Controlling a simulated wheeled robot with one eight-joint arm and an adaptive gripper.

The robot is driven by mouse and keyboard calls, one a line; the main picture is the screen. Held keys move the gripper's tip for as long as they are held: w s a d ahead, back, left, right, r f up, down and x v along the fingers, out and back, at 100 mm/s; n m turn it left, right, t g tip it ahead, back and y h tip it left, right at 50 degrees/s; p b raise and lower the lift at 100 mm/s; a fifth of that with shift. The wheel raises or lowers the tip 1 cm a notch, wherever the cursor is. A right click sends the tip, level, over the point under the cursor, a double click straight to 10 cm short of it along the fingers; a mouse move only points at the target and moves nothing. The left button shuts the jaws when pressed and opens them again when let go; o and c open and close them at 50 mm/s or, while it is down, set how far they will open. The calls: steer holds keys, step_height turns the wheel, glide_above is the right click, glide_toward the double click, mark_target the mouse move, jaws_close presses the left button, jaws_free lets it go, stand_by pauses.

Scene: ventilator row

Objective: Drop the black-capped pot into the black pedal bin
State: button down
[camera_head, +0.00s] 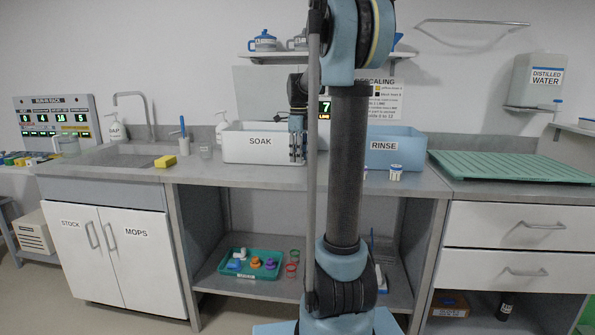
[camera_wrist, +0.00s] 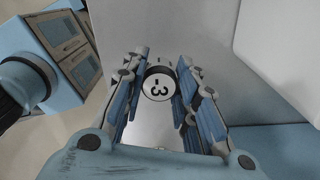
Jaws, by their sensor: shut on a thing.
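The pot sits between the two fingers. In the head view my gripper (camera_head: 297,150) hangs upright in front of the right end of the SOAK tub, just above the worktop's level. The held pot is too small to make out clearly there. I see no black pedal bin in either view.
The white SOAK tub (camera_head: 262,149) and blue RINSE tub (camera_head: 405,150) stand on the worktop (camera_head: 235,176). Small white pots (camera_head: 396,173) stand before RINSE. A green ribbed mat (camera_head: 510,166) lies at right. A yellow sponge (camera_head: 165,161) lies by the sink.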

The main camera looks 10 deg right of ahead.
mark_target(298, 175)
steer(key=shift+f, duration=2.5)
steer(key=c, duration=1.3)
jaws_free()
